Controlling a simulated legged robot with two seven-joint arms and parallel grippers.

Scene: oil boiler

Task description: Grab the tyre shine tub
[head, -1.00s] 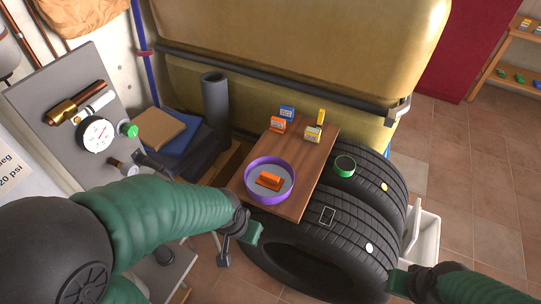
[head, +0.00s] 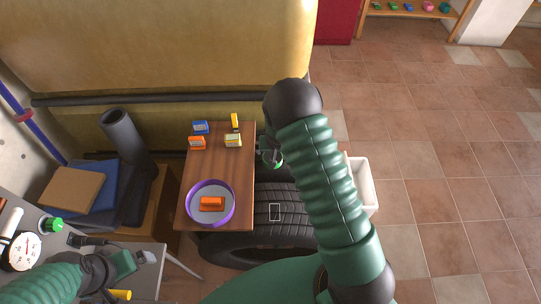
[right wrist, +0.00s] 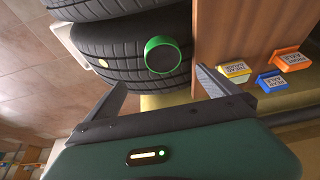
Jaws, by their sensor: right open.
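The tyre shine tub appears to be the round, dark-topped tub with a green rim (right wrist: 163,55), resting on the tread of a black tyre (right wrist: 118,50) in the right wrist view. My right gripper (right wrist: 163,77) is open there, with its two fingers spread on either side of the line to the tub; I cannot tell whether they reach it. In the head view only a bit of the green tub (head: 277,161) shows, mostly hidden by my right gripper (head: 267,152). My left gripper (head: 136,261) is at the lower left, away from the tub; its jaw opening is unclear.
A wooden board (head: 221,165) beside the tyres holds a purple-rimmed bowl (head: 188,218) with an orange item (head: 211,204), and several small boxes. A white bin (head: 362,185) stands right of the tyres. A large yellow tank (head: 170,55) rises behind. Floor at right is clear.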

